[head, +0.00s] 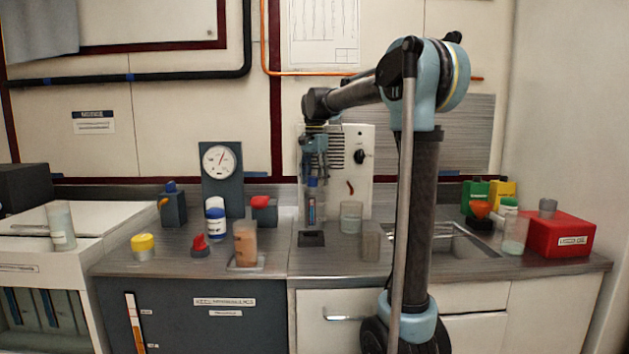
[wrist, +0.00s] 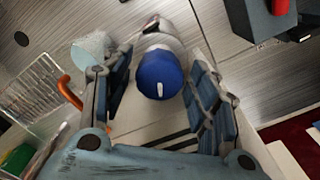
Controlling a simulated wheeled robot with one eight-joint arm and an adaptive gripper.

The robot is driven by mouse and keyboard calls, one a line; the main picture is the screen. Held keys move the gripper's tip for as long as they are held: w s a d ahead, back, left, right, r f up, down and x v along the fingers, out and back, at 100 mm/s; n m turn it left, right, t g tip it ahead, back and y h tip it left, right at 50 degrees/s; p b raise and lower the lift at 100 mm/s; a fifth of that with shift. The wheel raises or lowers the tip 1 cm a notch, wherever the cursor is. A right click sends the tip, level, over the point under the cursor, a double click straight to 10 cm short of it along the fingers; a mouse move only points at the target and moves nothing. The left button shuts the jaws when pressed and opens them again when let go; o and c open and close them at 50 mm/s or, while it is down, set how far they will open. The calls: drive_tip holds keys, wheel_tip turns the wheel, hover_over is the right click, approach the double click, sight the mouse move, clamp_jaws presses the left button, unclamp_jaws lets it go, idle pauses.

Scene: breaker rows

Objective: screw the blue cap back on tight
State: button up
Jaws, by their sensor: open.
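My gripper (head: 313,168) points down at the counter in front of the white panel unit. A blue cap (head: 312,182) shows just under its fingers in the head view, on top of a slim dark bluish body (head: 312,208). In the wrist view my gripper (wrist: 161,65) is open, with one finger on each side of the round blue cap (wrist: 158,74). The cap has a white mark on its top, and gaps show between it and both fingers. Whether the cap is seated straight or loose on the body, I cannot tell.
A dark block (head: 311,239) lies below. A red box (head: 556,235) is at the far right.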

drive_tip(key=n, duration=1.5)
drive_tip(key=shift+n, duration=0.4)
drive_tip(key=shift+c, duration=0.3)
drive_tip(key=c, duration=0.8)
drive_tip(key=shift+m, duration=1.4)
drive_tip(key=shift+c, duration=0.2)
